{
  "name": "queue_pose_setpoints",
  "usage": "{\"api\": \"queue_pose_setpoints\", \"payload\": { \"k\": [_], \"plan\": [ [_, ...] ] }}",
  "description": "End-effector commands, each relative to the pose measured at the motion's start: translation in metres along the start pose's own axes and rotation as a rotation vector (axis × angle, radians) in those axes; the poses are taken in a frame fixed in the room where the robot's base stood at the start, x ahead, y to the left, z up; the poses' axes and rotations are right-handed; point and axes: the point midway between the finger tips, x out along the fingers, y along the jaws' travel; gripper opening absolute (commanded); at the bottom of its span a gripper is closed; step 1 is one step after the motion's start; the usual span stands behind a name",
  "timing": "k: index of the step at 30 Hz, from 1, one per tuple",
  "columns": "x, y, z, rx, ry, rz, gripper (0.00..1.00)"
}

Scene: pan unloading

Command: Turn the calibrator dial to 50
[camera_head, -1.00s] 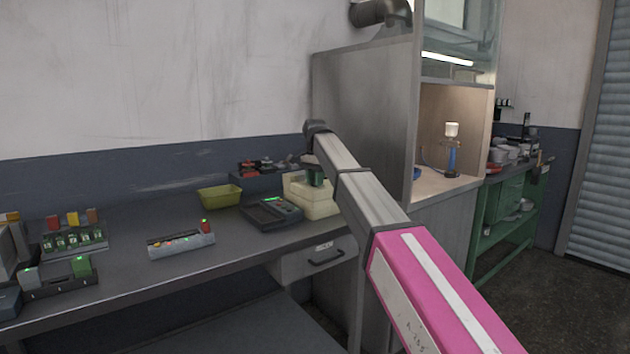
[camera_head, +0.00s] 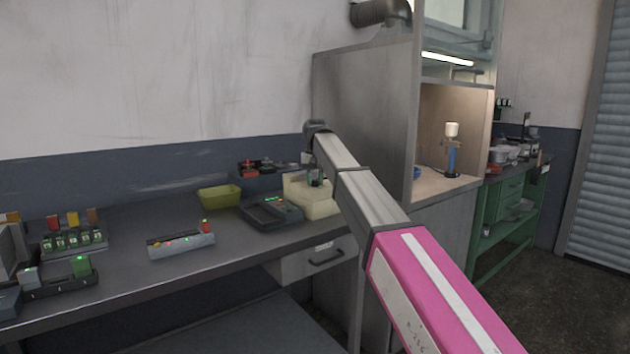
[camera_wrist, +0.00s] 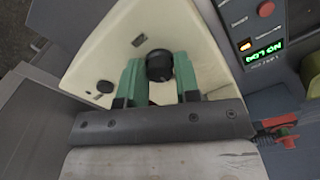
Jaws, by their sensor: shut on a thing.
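The calibrator is a cream-coloured box (camera_wrist: 108,50) with a round black dial (camera_wrist: 159,66) on its face in the wrist view. It also shows in the head view as a cream box (camera_head: 318,205) on the bench, partly hidden by my arm. My gripper (camera_wrist: 159,75) has its two green fingers on either side of the dial and is shut on it. The dial's pointer and any scale marks cannot be read. A dark device with a green display (camera_wrist: 264,50) stands beside the box; its text appears upside down and I cannot read it surely.
A yellow-green bin (camera_head: 219,195) and a grey strip with coloured buttons (camera_head: 181,244) stand on the bench (camera_head: 120,275). Racks with small green parts (camera_head: 73,240) are at the left. A tall grey cabinet (camera_head: 365,110) rises just behind my arm. A red-handled item (camera_wrist: 287,138) lies near the gripper.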

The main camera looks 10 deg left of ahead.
Motion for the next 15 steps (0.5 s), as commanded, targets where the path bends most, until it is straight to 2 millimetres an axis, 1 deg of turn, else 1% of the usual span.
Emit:
{"api": "queue_pose_setpoints", "payload": {
  "k": [6,15],
  "plan": [
    [-0.0006,-0.0003,-0.0004,-0.089,0.001,-0.001,0.07],
    [-0.0006,-0.0003,-0.0005,-0.13,0.001,-0.001,0.07]
  ]
}}
